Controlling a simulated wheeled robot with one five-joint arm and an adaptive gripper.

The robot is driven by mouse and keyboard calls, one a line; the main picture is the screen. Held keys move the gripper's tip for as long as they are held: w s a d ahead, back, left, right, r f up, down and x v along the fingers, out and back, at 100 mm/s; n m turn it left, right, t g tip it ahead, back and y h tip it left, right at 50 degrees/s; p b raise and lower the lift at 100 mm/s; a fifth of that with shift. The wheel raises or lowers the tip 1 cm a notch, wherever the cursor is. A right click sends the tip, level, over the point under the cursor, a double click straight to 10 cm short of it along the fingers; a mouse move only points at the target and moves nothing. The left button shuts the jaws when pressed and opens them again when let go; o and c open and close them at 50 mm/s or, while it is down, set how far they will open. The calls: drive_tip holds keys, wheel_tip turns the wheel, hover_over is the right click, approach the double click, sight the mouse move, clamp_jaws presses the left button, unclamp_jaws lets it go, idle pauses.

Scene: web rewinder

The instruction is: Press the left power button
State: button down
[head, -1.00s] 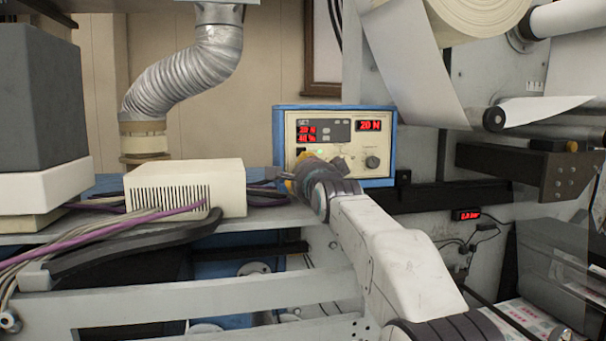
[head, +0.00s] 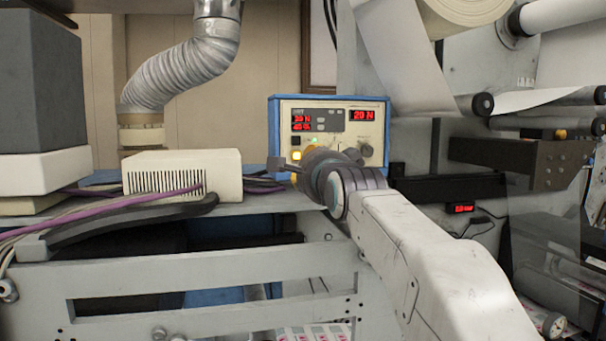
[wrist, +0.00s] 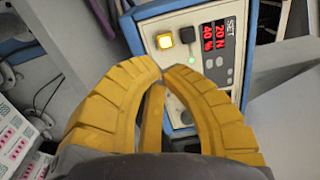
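The control box (head: 280,104) has a blue frame, a cream face and red displays. At its lower left, a lit yellow square button (head: 296,155) sits below a black square button (head: 296,141). In the wrist view the lit button (wrist: 165,41) and black button (wrist: 187,36) are side by side, both uncovered. I cannot tell by label which is the left power button. My gripper (head: 297,177) is in front of the box's lower left. In the wrist view its yellow fingers (wrist: 161,71) meet at the tips, empty, with the lit button just beyond them. My arm hides the lower middle of the panel.
A cream vented box (head: 183,174) and purple cables (head: 130,213) lie on the bench left of the control box. A silver duct (head: 190,65) hangs behind. Rollers (head: 545,98) and a dark bracket (head: 530,160) stand to the right.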

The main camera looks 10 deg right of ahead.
drive_tip(key=s+b, duration=0.1)
drive_tip(key=s, duration=0.3)
drive_tip(key=shift+s+r, duration=0.1)
drive_tip(key=shift+s, duration=0.2)
idle(0.3)
